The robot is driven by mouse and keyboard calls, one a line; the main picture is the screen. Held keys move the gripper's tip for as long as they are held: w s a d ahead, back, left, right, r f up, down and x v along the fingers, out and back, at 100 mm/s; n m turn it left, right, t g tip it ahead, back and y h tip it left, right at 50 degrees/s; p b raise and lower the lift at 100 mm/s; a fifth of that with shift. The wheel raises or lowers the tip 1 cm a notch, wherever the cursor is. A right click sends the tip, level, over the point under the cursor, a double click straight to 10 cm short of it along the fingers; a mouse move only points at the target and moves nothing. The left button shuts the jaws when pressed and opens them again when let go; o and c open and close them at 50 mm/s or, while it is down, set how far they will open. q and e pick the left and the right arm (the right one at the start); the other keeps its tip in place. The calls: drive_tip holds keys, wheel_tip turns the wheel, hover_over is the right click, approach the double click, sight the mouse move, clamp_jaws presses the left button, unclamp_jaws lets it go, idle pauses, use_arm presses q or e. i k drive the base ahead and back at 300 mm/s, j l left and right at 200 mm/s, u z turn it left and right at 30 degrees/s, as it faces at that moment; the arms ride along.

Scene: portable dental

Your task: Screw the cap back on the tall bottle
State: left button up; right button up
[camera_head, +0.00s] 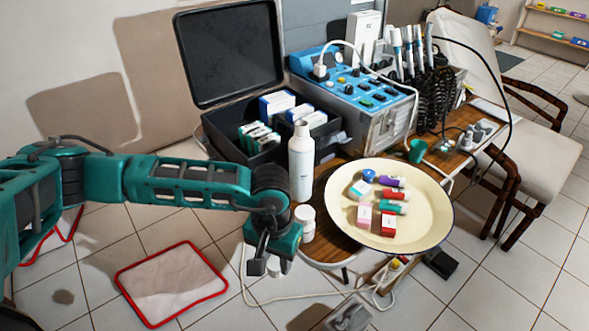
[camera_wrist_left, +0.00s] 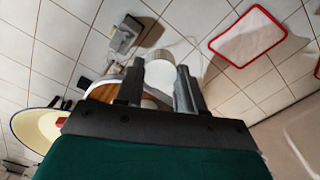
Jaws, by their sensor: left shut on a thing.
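The tall white bottle (camera_head: 302,170) stands upright at the table's left edge, in front of the open black case. Its top narrows to a short neck; I cannot tell its detail. My left gripper (camera_head: 271,262) points down, left of and lower than the bottle, past the table's edge. It is shut on a small white thing, which looks like the cap (camera_head: 274,269). In the left wrist view a white piece (camera_wrist_left: 159,75) shows between the two dark fingers. The held piece is mostly hidden by the fingers. My right gripper is not in view.
A short white jar (camera_head: 306,228) stands close to my left gripper. A cream plate (camera_head: 430,232) with small boxes fills the table's right part. The black case (camera_head: 225,146) and blue-topped unit (camera_head: 352,90) stand behind. A red-rimmed mat (camera_head: 172,284) lies on the floor.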

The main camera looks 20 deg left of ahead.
sight(301, 146)
drive_tip(key=j+z, duration=0.2)
drive_tip(key=j, duration=0.55)
drive_tip(key=i+j, duration=0.1)
drive_tip(key=j, duration=0.4)
drive_tip(key=i+j+z, duration=0.1)
drive_tip(key=j, duration=0.4)
